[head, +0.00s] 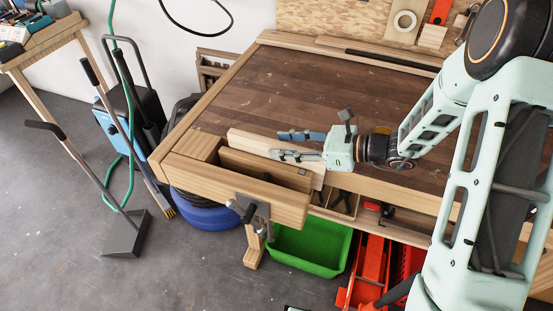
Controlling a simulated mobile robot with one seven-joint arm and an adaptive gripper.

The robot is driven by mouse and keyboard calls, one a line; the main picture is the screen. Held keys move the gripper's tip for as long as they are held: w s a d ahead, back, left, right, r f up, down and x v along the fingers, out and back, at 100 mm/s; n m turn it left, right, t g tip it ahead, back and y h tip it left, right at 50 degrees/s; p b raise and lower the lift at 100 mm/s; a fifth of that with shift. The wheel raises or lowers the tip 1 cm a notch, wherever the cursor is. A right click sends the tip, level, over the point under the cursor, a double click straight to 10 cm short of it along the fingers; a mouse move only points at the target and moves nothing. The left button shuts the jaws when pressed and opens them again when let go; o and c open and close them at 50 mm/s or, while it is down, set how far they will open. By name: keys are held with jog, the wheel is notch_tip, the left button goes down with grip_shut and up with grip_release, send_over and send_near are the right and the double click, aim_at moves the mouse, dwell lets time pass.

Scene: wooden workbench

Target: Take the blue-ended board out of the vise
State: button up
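A pale board (249,142) stands on edge at the vise (250,193), on the front left of the workbench, and rises above the benchtop. I cannot make out a blue end on it. My gripper (282,145) reaches in from the right, over the board's right part. Its two fingers point left and are spread apart. The near finger lies across the board in this view, and the far finger shows beyond the board's top edge. The fingers look open; whether they touch the board I cannot tell. The near finger hides part of the board.
The benchtop (300,85) behind the board is mostly clear. Strips of wood lie along its back edge. A green bin (312,250) and red tools (370,270) sit below. A vise handle (247,212) sticks out in front. A broom and dustpan (130,235) stand left.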

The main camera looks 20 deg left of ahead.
grip_shut()
jog(key=shift+r, duration=0.15)
dwell(0.4)
